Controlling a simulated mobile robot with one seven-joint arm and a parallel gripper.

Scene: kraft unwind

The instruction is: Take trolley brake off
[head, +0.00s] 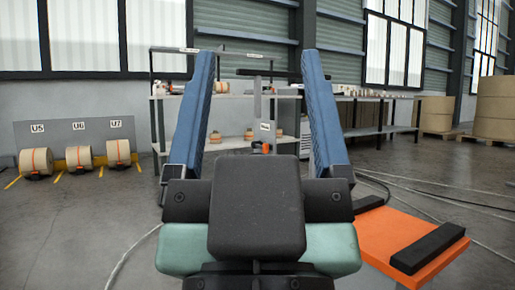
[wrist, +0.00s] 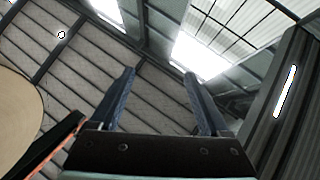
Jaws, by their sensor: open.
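My gripper (head: 257,58) is in the middle of the head view, its two blue fingers upright, wide apart and empty. In the wrist view my gripper (wrist: 159,76) also shows nothing between its fingers, only roof and windows beyond. An orange platform with black bars (head: 398,243), which looks like the trolley deck, lies at the lower right, partly hidden by my gripper. A grey upright with a small white label (head: 265,127) and a dark crossbar (head: 270,73) shows between the fingers. A small orange part sits at its foot. I cannot tell which part is the brake.
Shelving (head: 225,103) stands behind, with a long bench (head: 380,130) to its right. Several rolls (head: 78,157) rest by a grey panel at the left. Large brown rolls (head: 495,107) stand at the far right. Cables (head: 420,190) cross the floor.

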